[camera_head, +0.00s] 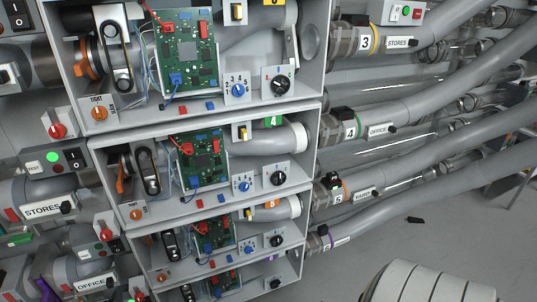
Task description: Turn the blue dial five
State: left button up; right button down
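Several open grey boxes are stacked in tiers, each with a circuit board and dials. The box (152,233) marked with an orange 5 label (272,204) is third from the top in view. Its blue dial (248,247) is small and sits on a white plate right of the green circuit board (214,233). A black dial (277,241) is to its right. The exact pointer position of the blue dial is too small to read. Neither of my grippers is in view.
Similar blue dials sit in the boxes above, at the green 4 tier (245,186) and the top tier (239,90). Grey tubes (420,110) run off to the right. Switch boxes and tubes (45,195) crowd the left. Floor shows at lower right.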

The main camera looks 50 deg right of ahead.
aim_at(248, 249)
jog(key=z, duration=1.35)
